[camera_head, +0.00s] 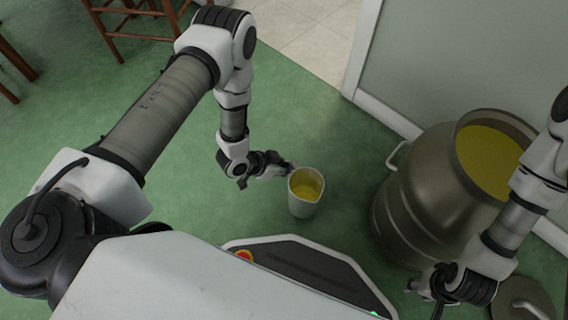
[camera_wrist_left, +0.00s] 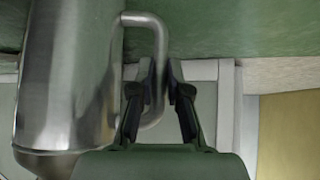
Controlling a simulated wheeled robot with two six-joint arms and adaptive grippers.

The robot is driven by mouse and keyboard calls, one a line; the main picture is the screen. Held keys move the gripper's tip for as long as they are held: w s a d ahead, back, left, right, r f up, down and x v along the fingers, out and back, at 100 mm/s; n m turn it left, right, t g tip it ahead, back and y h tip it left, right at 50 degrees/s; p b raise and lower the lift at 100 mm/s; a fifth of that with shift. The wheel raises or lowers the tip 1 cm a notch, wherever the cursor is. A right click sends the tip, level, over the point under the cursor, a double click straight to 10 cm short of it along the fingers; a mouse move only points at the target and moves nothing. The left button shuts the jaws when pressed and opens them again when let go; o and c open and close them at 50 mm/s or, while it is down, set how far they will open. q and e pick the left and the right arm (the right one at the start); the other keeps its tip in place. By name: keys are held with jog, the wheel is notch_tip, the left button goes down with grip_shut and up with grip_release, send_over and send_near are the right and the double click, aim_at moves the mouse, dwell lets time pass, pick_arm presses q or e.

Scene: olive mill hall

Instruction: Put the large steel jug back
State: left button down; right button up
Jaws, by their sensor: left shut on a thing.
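The large steel jug (camera_head: 303,208) is in the middle of the head view, roughly upright, with yellow oil inside. My left gripper (camera_head: 284,170) is at its left side, shut on its handle. In the left wrist view the jug's shiny wall (camera_wrist_left: 62,80) fills the left side, and its bent handle (camera_wrist_left: 150,24) passes between the fingertips (camera_wrist_left: 161,82). I cannot tell whether the jug's base touches the floor. My right gripper (camera_head: 424,294) is low at the right, beside the big steel drum; its fingers look spread and empty.
The big steel drum (camera_head: 400,215), open and holding yellow oil, stands right of the jug by the wall. A round steel lid (camera_head: 505,290) lies in front of it. Wooden stools (camera_head: 150,35) stand at the top left. Green floor (camera_head: 330,135) is clear behind the jug.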

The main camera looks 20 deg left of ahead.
pick_arm(q)
jog(key=w+a+f+b, duration=0.3)
jog(key=w+f+b, duration=0.1)
jog(key=shift+w+a+b, duration=0.2)
jog(key=shift+w+b, duration=0.1)
jog(key=shift+b, duration=0.1)
jog(key=c, duration=1.1)
grip_release()
jog(key=shift+f, duration=0.15)
jog(key=shift+c, duration=0.2)
